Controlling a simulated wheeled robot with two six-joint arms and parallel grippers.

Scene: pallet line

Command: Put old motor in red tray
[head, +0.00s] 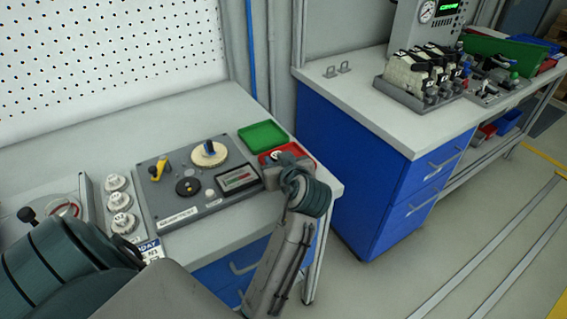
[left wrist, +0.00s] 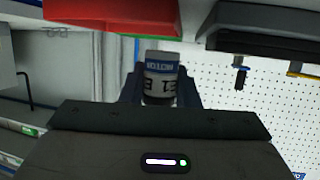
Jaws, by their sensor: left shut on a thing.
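The old motor (left wrist: 161,80), a small grey-and-white cylinder with a blue band reading MOTOR, is between the fingers of my left gripper (left wrist: 161,92) in the left wrist view. The gripper is shut on it. In the head view my left gripper (head: 280,160) is over the near side of the red tray (head: 293,147) and hides part of it; the motor is mostly hidden there. The red tray also shows at the top left of the wrist view (left wrist: 110,12), apart from the motor in the picture. My right gripper is not in view.
A green tray (head: 262,136) lies just behind the red one. A grey test panel (head: 180,205) with a dial disc and meter is to the left, beside several white round parts (head: 120,202). A second bench (head: 375,110) with equipment stands right, across a gap.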

